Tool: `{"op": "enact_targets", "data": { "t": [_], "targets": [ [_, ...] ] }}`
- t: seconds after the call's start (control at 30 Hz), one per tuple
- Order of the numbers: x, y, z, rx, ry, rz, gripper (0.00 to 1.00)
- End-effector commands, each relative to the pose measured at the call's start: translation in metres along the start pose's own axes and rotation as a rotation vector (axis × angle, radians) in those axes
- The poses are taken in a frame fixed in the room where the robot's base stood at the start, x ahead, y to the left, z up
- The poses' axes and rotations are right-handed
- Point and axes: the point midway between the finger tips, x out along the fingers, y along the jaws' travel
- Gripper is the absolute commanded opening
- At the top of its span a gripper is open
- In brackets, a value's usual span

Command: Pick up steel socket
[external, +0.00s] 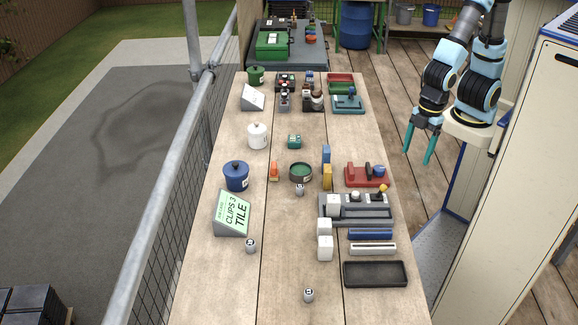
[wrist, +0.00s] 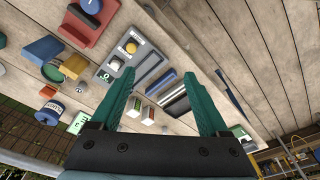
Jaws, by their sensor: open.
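Three small grey metal cylinders with dark marks on pale labels stand on the long wooden table. One steel socket (external: 250,246) is below the green sign, one steel socket (external: 308,295) is near the front, and one steel socket (external: 299,190) is by the round green-topped bowl. The marks are too small to read. My gripper (external: 418,156) hangs right of the table, well apart from all three, with green fingers spread and nothing between them. It also shows open in the wrist view (wrist: 159,74).
A grey tray (external: 360,221) with fittings, a red holder (external: 366,181), blue and white bars, white blocks and a black tray (external: 375,274) line the table's right side. A green sign (external: 232,215) and blue pot (external: 236,178) stand left. The front left table is mostly clear.

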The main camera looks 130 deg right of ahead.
Motion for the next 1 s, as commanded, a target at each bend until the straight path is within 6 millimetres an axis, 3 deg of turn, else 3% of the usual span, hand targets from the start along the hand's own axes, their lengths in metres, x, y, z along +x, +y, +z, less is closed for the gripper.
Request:
{"op": "enact_targets", "data": {
  "t": [0.13,0.37,0.47,0.57,0.8,1.0],
  "targets": [
    [0.0,0.0,0.0,0.0,0.0,0.0,0.63],
    [0.001,0.0,-0.002,-0.001,0.001,0.0,0.63],
    [0.007,-0.001,-0.018,-0.015,0.008,-0.003,0.63],
    [0.021,-0.003,-0.059,-0.053,0.024,-0.01,0.63],
    [0.071,-0.015,-0.203,-0.208,0.092,-0.048,0.63],
    [0.117,-0.027,-0.31,-0.34,0.161,-0.09,0.63]
  ]
}}
